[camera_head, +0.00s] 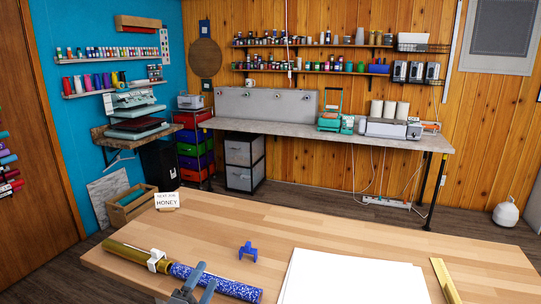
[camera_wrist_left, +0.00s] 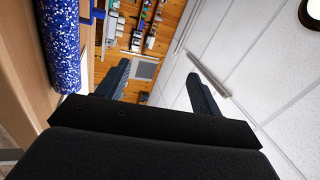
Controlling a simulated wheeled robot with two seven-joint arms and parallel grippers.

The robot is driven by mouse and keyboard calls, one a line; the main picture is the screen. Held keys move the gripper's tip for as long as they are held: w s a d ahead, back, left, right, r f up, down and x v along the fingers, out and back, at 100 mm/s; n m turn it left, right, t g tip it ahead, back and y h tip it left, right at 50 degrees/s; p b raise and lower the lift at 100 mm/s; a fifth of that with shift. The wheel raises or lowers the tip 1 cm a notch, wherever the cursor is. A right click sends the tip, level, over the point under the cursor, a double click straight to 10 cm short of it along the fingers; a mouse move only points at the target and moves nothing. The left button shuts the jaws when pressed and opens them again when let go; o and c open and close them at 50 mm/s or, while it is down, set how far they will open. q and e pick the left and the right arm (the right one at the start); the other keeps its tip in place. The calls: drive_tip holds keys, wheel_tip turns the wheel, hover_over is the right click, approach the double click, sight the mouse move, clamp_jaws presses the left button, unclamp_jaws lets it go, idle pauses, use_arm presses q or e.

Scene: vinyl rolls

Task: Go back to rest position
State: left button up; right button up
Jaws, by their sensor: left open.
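A gold vinyl roll (camera_head: 124,250) lies at the left front of the wooden table (camera_head: 330,236), with a white holder (camera_head: 157,262) around it. A blue speckled vinyl roll (camera_head: 236,289) lies to its right, in line with it. The blue roll also shows at the upper left of the left wrist view (camera_wrist_left: 60,45). My left gripper (camera_head: 204,278) is at the bottom of the head view, in front of the blue roll and partly covering it. In the left wrist view its fingers (camera_wrist_left: 157,70) are apart with nothing between them. My right gripper is out of view.
A blue bracket (camera_head: 248,251) stands on the table. White sheets (camera_head: 352,281) and a yellow ruler (camera_head: 445,281) lie to the right. A sign reading HONEY (camera_head: 166,201) stands at the far left edge. The table's back middle is clear.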

use_arm(q)
drive_tip(key=s+a+f+n+g+y, duration=0.3)
drive_tip(key=s+f+n+g+y, duration=0.15)
drive_tip(key=f+n, duration=0.3)
drive_tip(key=s+a+f+n+g+y, duration=0.3)
drive_tip(key=s+f+n, duration=0.3)
drive_tip(key=f, duration=0.3)
drive_tip(key=s+d+f+n+g, duration=0.1)
drive_tip(key=s+f+n+g, duration=0.3)
drive_tip(key=s, duration=0.5)
drive_tip(key=s+f+n+g, duration=0.1)
drive_tip(key=s+f+g, duration=0.4)
drive_tip(key=s, duration=0.5)
drive_tip(key=s+d+f+g+h, duration=0.2)
drive_tip(key=d+f, duration=0.3)
drive_tip(key=f, duration=0.4)
drive_tip(key=shift+d+f, duration=0.35)
drive_tip(key=shift+f, duration=0.05)
